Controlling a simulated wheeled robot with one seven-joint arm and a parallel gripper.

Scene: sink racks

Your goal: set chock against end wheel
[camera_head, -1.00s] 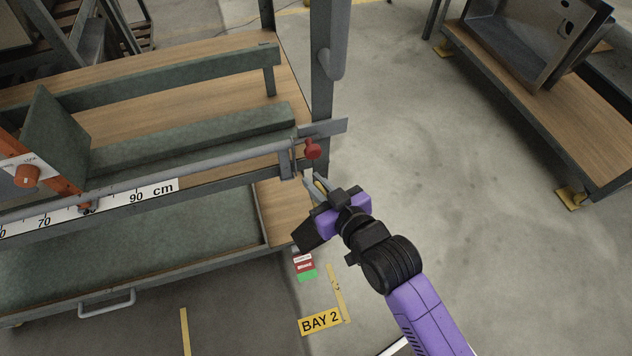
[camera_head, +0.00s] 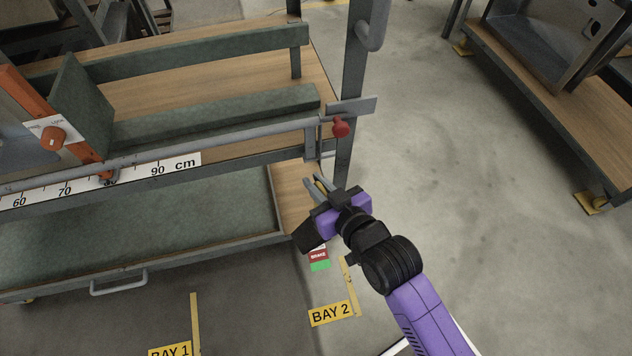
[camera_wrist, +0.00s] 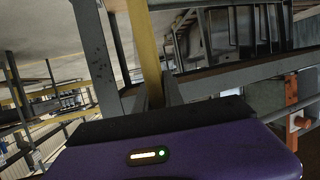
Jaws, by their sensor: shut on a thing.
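My gripper (camera_head: 317,183) is at the near right corner of the long rack (camera_head: 240,238), below the red knob (camera_head: 340,127). Its grey fingers are shut on a narrow yellow piece (camera_head: 321,187), probably the chock, mostly hidden by the fingers and wrist. In the wrist view a long yellow bar (camera_wrist: 145,50) stands between the fingers. The rack's end wheel is not visible in either view; the deck and my arm cover that area. I cannot tell whether the yellow piece touches anything.
A red and green brake label (camera_head: 319,260) and a BAY 2 floor sign (camera_head: 331,313) lie below my gripper. A grey upright post (camera_head: 352,90) rises beside it. A second rack (camera_head: 555,110) with yellow foot pieces (camera_head: 590,203) stands at right. Open floor lies between.

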